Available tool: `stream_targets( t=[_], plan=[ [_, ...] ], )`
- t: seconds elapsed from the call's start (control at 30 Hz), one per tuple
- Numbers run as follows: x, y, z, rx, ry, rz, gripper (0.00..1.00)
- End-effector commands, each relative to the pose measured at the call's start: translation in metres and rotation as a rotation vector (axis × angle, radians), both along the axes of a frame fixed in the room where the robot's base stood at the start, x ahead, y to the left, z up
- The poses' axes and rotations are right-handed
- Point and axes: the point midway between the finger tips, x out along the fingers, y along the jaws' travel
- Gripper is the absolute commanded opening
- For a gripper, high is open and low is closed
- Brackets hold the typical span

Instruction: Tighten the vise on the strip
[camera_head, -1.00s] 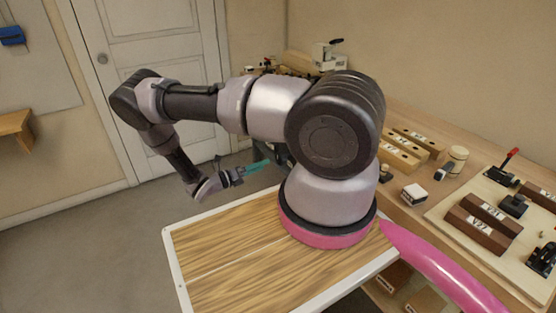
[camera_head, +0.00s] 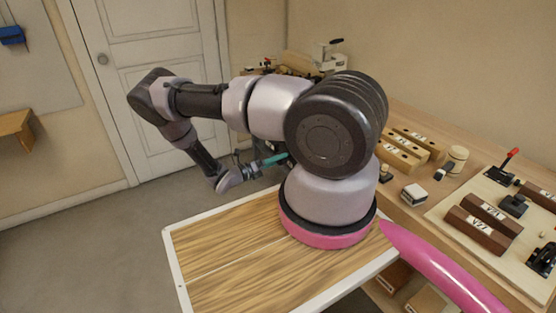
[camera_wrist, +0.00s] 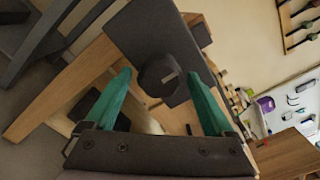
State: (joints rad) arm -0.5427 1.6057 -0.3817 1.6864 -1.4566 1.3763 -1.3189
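My gripper (camera_head: 270,160) has two teal fingers and is left of my arm's base in the head view, partly hidden behind the arm. In the wrist view my gripper (camera_wrist: 158,76) is open, its fingers well apart. A dark faceted knob (camera_wrist: 158,80) shows between the fingertips, in front of a dark grey block (camera_wrist: 145,30) that looks like the vise's jaw. I see a gap between the knob and each finger. I cannot make out the strip in either view. The vise is hidden behind my arm in the head view.
The wooden bench (camera_head: 405,115) runs along the right wall, with labelled blocks (camera_head: 480,220), a board of clamps (camera_head: 440,215) and a small white-topped box (camera_head: 413,194). A white door (camera_head: 160,90) is at the back left. The floor (camera_head: 80,240) at left is clear.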

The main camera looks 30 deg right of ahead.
Motion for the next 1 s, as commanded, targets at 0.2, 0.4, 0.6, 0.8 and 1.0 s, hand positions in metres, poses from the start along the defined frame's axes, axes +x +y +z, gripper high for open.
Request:
stream_targets(
  t=[0.2,0.4,0.6,0.8,1.0],
  plan=[
    [0.0001,0.0002,0.0,0.0,0.0,0.0,0.18],
    [0.0005,-0.0001,0.0004,0.004,-0.145,0.002,0.18],
    [0.0005,-0.0005,0.0002,0.012,-0.337,0.001,0.19],
    [0.0005,-0.0005,0.0001,0.013,-0.353,0.001,0.18],
    [0.0005,-0.0006,0.0001,0.015,-0.432,0.001,0.19]
  ],
)
